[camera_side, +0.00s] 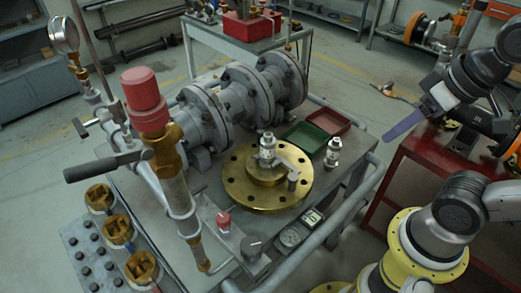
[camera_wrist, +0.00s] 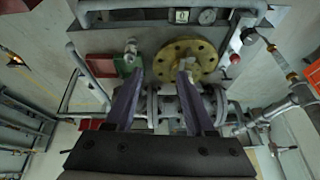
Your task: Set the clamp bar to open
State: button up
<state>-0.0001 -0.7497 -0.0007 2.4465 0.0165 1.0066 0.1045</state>
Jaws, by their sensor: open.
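A short grey bar (camera_side: 291,164) lies on the brass flange (camera_side: 238,185) on the cart top; it looks like the clamp bar, but I cannot be sure. A small silver fitting (camera_side: 267,150) stands upright beside it. In the wrist view, the brass flange (camera_wrist: 204,50) is partly behind one finger, and the bar's position is unclear. My gripper (camera_side: 390,136) is up and to the right of the flange, apart from it. Its two purple fingers are spread with nothing between them, as the wrist view (camera_wrist: 160,76) shows.
A second silver fitting (camera_side: 333,152) stands right of the flange, near green (camera_side: 307,137) and red (camera_side: 333,122) trays. Grey flanged piping (camera_side: 238,92) lies behind. A red-capped column (camera_side: 146,98) and black-handled lever (camera_side: 105,165) stand left. A tubular rail (camera_side: 350,205) edges the cart.

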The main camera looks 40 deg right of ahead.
jog(key=w+a+r+m+g+y, duration=0.1)
jog(key=w+a+r+m+g, duration=0.15)
jog(key=w+r, duration=0.7)
jog(key=m+g+y, duration=0.1)
jog(key=m+g, duration=0.2)
jog(key=g, duration=0.1)
send_over(260, 130)
jog(key=d, duration=0.3)
jog(key=d+x, duration=0.1)
jog(key=x, duration=0.2)
jog(key=w+f+g, duration=0.2)
jog(key=w+f, duration=0.3)
jog(key=f, duration=0.5)
jog(key=x, duration=0.9)
jog(key=a+x, duration=0.1)
jog(key=x, duration=0.4)
jog(key=shift+s, duration=0.3)
grip_shut()
